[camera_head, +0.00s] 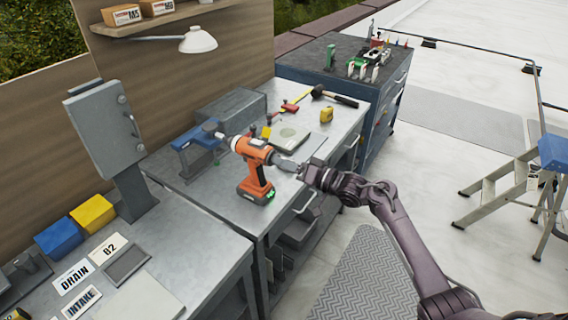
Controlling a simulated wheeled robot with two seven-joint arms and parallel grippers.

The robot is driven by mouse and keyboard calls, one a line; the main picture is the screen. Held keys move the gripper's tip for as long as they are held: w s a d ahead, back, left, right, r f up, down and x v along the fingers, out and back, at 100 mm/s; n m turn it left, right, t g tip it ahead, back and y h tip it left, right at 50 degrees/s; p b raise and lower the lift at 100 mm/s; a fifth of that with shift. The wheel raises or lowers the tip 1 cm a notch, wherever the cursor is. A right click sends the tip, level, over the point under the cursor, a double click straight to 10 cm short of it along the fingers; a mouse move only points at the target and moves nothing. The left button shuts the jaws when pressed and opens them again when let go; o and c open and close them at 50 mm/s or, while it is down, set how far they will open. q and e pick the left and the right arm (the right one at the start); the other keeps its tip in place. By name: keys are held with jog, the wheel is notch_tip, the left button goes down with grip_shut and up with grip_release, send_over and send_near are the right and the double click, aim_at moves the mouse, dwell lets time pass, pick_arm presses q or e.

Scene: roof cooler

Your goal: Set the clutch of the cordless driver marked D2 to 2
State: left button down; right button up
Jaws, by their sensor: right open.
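An orange and black cordless driver (255,172) stands upright on its battery base on the metal workbench (205,190). Its nose points left, and a pale collar shows at the front of its body. I cannot read a D2 mark or any clutch numbers at this size. My right gripper (284,164) reaches in from the right, with its fingertips close to the rear of the driver's body. It is open; I cannot tell whether it touches the driver. My left gripper is not in view.
A blue vice (200,140) stands just left of the driver's nose. A hammer (334,96), a yellow tape measure (326,115) and a grey case (232,108) lie behind. A grey switch box (105,125) rises at left. A stepladder (510,185) stands at right.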

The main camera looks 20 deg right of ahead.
jog(key=b+v, duration=0.1)
jog(key=v, duration=0.5)
jog(key=shift+s+d, duration=0.15)
jog(key=shift+s, duration=0.05)
